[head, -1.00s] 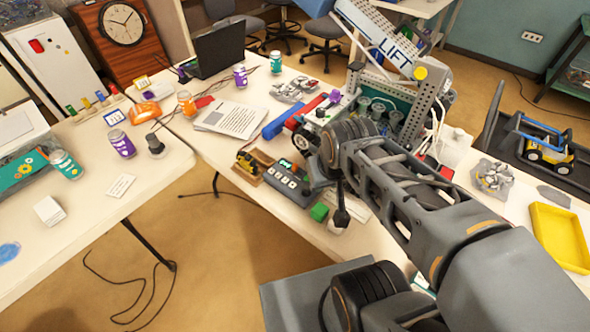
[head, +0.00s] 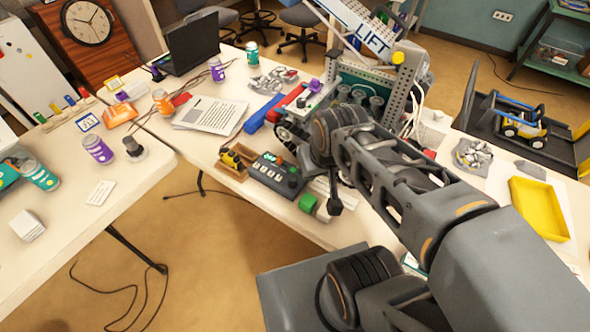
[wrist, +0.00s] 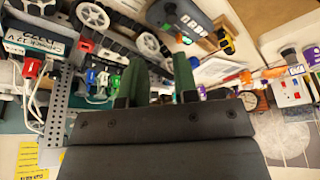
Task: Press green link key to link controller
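The controller (head: 264,178) is a dark grey box near the front edge of the main table, with a small green display, a row of pale keys and dark knobs. In the head view my wrist is above and right of the controller, and my arm hides the fingers.
A wooden tray with yellow pieces (head: 238,160) sits left of the controller. A wheeled lift robot (head: 385,85) stands behind my wrist. A yellow tray (head: 540,208) lies at right. Paper sheets (head: 210,115) lie behind the controller.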

